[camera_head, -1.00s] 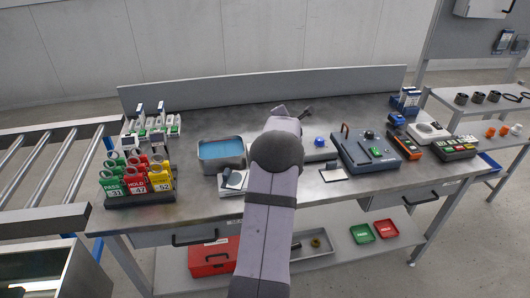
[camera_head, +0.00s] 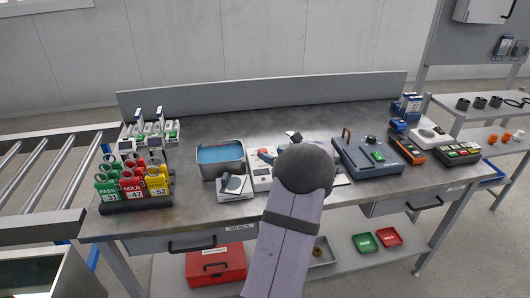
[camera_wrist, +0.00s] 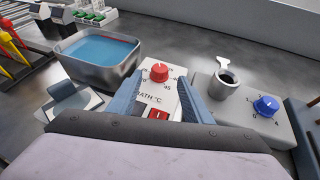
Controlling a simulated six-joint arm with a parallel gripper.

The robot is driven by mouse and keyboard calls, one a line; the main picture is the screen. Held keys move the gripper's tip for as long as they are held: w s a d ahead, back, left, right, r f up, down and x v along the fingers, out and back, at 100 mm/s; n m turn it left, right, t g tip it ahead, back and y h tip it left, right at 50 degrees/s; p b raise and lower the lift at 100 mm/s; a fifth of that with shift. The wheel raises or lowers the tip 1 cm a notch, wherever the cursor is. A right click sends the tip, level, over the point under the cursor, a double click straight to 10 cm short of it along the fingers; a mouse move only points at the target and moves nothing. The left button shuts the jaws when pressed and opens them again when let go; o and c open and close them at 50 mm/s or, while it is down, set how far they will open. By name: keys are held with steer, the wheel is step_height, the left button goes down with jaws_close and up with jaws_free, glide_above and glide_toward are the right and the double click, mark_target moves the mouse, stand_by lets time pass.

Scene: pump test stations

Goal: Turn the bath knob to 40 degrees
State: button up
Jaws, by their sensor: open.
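The bath knob is a red knob (camera_wrist: 159,72) on a pale control box (camera_wrist: 172,101) lettered "BATH °C", with a red switch (camera_wrist: 158,114) below it. A "45" mark shows on the dial, but I cannot read the knob's setting. My gripper (camera_wrist: 162,78) is open, with one blue-grey finger at each side of the box in the wrist view. The knob shows between the fingertips, a little beyond them, and nothing is held. In the head view the box (camera_head: 260,183) stands right of the water bath (camera_head: 220,170), and my arm partly hides this area.
A grey unit with a blue knob (camera_wrist: 266,105) and a metal cup (camera_wrist: 226,85) stands close on the right. A small pale device (camera_head: 234,186) sits in front of the bath. Tagged racks (camera_head: 135,188) stand at the left. A blue-grey case (camera_head: 366,157) is further right.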

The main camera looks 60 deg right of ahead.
mark_target(264, 151)
steer(key=shift+p+x, duration=0.8)
steer(key=shift+x, duration=2.75)
steer(key=c, duration=1)
